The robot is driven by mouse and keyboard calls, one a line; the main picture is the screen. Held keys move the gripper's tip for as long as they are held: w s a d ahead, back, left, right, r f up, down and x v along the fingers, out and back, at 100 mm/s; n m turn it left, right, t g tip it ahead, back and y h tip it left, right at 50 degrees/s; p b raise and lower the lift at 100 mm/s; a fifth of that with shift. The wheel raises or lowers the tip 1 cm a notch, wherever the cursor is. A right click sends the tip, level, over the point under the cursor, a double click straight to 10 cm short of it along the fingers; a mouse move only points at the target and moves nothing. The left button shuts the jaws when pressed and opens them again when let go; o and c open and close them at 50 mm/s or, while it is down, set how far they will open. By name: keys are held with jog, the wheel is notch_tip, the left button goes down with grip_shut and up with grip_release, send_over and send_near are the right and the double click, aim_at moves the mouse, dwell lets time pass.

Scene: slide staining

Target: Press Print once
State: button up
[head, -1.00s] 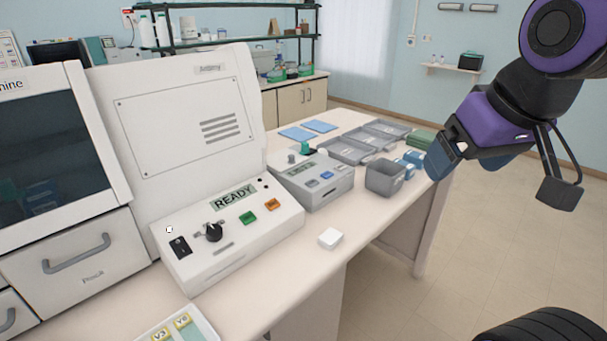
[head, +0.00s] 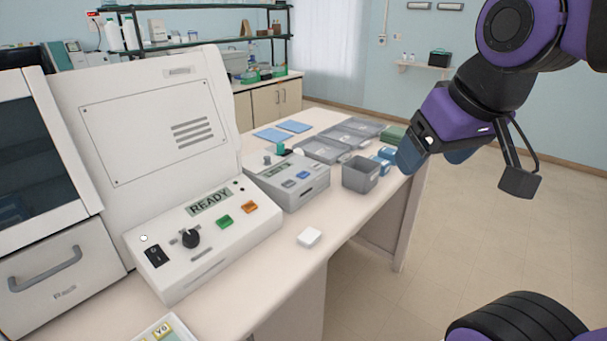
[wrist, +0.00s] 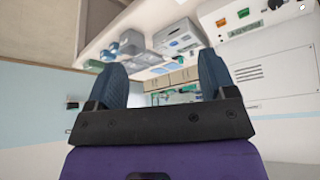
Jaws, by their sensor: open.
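The large white machine (head: 145,120) stands at the left of the bench. Its sloped panel has a READY display (head: 209,203), a black knob (head: 190,238), a green button (head: 224,221) and an orange button (head: 249,207). A smaller grey unit (head: 308,193) sits beside it, with a small display (head: 276,171) and blue buttons (head: 303,175). No Print label is legible to me on either. My gripper (head: 428,160) is open and empty, raised right of the bench, apart from both panels. In the wrist view, its two dark fingers (wrist: 161,62) are spread, with the grey unit (wrist: 180,40) beyond them.
A small white block (head: 309,237) lies near the bench's front edge. A grey bin (head: 358,180) and grey trays (head: 322,150) stand behind the grey unit on the bench. Blue sheets (head: 272,134) lie at the back. The floor (head: 390,310) right of the bench is clear.

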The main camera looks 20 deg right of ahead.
grip_shut()
dwell(1.5)
